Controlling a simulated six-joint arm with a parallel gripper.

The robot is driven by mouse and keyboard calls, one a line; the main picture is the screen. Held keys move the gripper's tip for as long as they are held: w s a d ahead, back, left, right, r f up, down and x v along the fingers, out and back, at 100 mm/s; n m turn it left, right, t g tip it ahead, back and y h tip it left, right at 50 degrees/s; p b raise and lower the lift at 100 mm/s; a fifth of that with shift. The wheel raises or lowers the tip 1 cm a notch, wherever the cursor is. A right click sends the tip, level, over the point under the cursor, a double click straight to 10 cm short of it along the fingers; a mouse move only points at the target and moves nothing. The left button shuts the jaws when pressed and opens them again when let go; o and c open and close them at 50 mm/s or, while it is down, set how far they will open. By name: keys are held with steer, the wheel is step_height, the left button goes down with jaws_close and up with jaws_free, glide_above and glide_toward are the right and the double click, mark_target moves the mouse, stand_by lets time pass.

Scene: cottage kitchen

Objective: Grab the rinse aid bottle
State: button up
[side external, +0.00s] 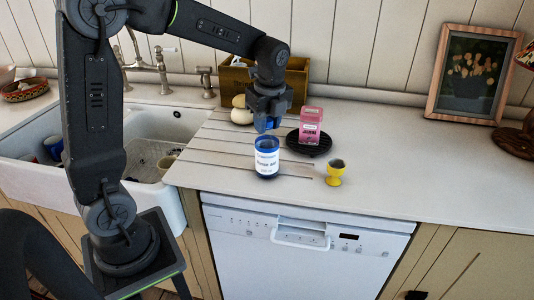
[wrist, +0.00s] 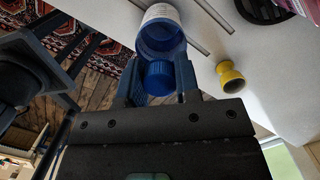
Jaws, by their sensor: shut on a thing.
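The rinse aid bottle (side external: 267,160) is blue with a white label and stands upright on the counter, near the grooved drainer. My gripper (side external: 267,124) is above it in the side view, with its fingers at the bottle's top. In the wrist view the blue bottle (wrist: 160,38) shows with its blue cap between the two fingers of my gripper (wrist: 158,84). The gripper is shut on the cap. Whether the base still touches the counter is hard to tell exactly; it appears to be at counter level.
A yellow egg cup (side external: 335,172) stands close to the right of the bottle. A pink box (side external: 310,126) sits on a round black trivet (side external: 318,148) behind it. A wooden crate (side external: 236,84) is at the back, and the white sink (side external: 142,118) is at left.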

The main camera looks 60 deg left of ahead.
jaws_close()
steer(key=shift+r, duration=0.1)
